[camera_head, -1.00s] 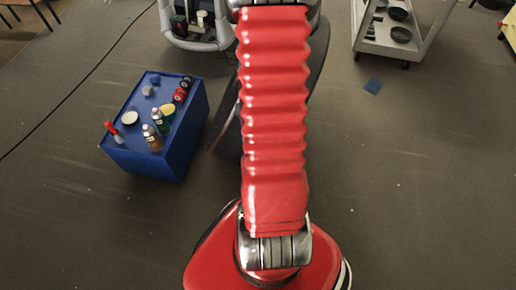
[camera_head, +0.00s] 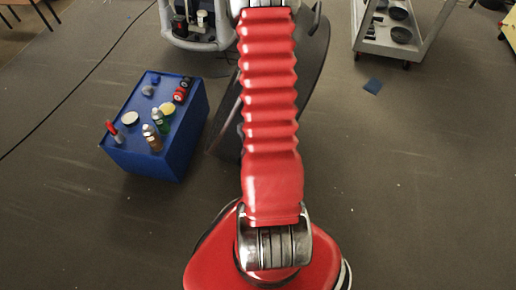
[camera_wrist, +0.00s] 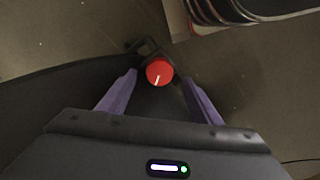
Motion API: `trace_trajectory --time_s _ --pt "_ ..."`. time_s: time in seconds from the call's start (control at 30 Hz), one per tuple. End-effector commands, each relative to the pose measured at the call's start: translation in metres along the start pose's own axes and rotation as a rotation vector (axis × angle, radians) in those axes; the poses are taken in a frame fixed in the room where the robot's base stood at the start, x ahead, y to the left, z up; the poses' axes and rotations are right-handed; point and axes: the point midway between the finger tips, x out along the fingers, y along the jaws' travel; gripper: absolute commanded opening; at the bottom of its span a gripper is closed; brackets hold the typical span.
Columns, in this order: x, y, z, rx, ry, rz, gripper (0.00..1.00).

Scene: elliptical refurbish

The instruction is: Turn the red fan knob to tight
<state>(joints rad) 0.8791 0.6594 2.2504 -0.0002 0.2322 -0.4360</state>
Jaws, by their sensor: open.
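The red fan knob (camera_wrist: 159,72) shows in the wrist view as a round red disc with a white pointer mark pointing down and slightly left. It sits on a dark bracket near the edge of a large dark disc (camera_wrist: 60,90). My gripper (camera_wrist: 158,80) is open, with one purple finger on each side below the knob. The knob lies between and just beyond the fingertips; I cannot tell whether they touch it. In the head view my red arm covers the knob and gripper, and part of the dark disc (camera_head: 312,75) shows behind it.
A blue box (camera_head: 150,165) with bottles, jars and red rolls on top stands left of the dark disc. A grey cart (camera_head: 400,45) with black dishes stands at the upper right.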

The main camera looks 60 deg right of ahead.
Motion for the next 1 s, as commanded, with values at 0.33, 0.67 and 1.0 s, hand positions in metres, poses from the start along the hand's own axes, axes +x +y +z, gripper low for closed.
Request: trace_trajectory --time_s 0.33,0.67,1.0 --pt "0.03 0.0 0.0 0.0 0.0 0.0 0.59" --pt "0.034 0.0 0.0 0.001 0.0 0.0 0.59" --pt "0.033 0.001 0.0 0.001 0.0 0.0 0.39"
